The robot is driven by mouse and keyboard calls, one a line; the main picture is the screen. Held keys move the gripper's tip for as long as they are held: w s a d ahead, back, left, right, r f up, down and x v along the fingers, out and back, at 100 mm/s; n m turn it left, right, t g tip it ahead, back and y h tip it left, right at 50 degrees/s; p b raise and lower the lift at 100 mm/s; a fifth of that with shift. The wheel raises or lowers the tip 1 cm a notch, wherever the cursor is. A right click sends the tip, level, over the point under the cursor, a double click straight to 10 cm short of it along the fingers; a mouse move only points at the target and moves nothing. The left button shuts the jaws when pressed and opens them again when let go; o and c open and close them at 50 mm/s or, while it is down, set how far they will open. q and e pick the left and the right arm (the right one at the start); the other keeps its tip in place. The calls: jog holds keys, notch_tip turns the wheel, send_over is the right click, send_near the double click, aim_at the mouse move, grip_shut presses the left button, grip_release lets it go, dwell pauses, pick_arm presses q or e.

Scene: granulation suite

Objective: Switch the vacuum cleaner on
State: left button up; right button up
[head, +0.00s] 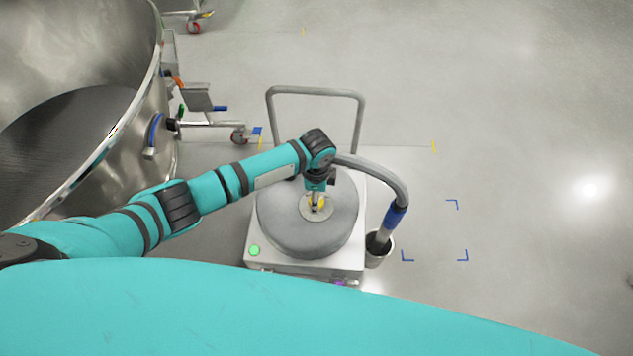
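The vacuum cleaner stands on the floor in the middle of the head view. It has a round grey top (279,222) on a pale square base (300,263), with a grey tubular handle (315,91) behind. A bright green round button or lamp (254,250) is on the base's near left corner. A small pale disc with a yellow part (322,202) is at the centre of the top. My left gripper (315,205) points down over this disc, at or just above it. Contact and finger opening are too small to tell. My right gripper is out of view.
A grey hose (378,172) with a blue cuff (395,216) runs into a cup (379,250) at the cleaner's right. A large steel vessel (150,110) and a wheeled stand (214,122) are at left. The floor (530,150) at right is clear, with blue corner marks.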

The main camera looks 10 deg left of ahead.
pick_arm(q)
notch_tip(320, 180, up, 9)
dwell(0.3)
dwell(0.5)
